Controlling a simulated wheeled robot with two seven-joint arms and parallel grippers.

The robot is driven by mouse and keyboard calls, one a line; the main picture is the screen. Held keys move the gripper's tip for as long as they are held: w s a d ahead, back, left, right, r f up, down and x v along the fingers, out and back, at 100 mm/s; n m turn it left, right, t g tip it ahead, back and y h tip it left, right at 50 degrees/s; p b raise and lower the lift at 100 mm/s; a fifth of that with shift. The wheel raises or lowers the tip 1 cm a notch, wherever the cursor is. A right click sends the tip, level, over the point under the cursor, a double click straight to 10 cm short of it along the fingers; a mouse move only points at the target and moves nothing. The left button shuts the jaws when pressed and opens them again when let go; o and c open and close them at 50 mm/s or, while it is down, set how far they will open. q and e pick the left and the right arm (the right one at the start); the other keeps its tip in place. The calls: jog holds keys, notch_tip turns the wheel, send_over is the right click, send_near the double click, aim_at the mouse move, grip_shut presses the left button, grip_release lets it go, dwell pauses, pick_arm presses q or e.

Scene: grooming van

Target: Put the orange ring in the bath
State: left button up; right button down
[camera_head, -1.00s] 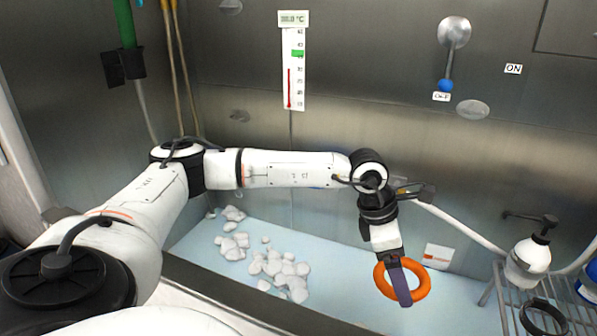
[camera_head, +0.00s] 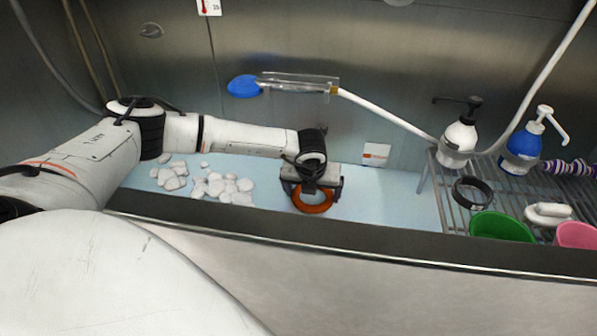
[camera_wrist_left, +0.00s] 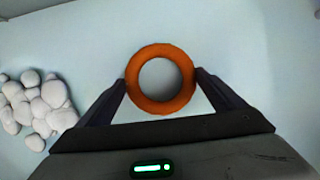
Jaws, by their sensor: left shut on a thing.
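The orange ring (camera_head: 312,207) is in my left gripper (camera_head: 312,198), low over the light blue floor of the bath (camera_head: 385,200). In the left wrist view the ring (camera_wrist_left: 137,92) sits between the two dark fingers of the left gripper (camera_wrist_left: 160,84), which touch it on both sides. The left gripper is shut on the ring. Whether the ring touches the bath floor I cannot tell. In the head view the gripper hides part of the ring. My right gripper is not in view.
White stones (camera_head: 222,188) lie on the bath floor to the left of the gripper; they also show in the left wrist view (camera_wrist_left: 38,105). The bath's dark front edge (camera_head: 400,239) runs in front. A wire rack (camera_head: 452,213) with bottles and cups stands at the right.

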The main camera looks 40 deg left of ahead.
pick_arm(q)
notch_tip(320, 180, down, 5)
jog(key=shift+r, duration=0.1)
dwell(0.3)
jog(key=o, duration=1)
jog(key=p+v, duration=0.1)
jog(key=v, duration=1.1)
jog(key=b+x, duration=0.1)
jog(key=x, duration=1.1)
jog(key=shift+f+b, duration=0.2)
jog(key=shift+b, duration=0.1)
notch_tip(320, 180, up, 3)
jog(key=shift+f, duration=0.1)
jog(key=shift+r, duration=0.65)
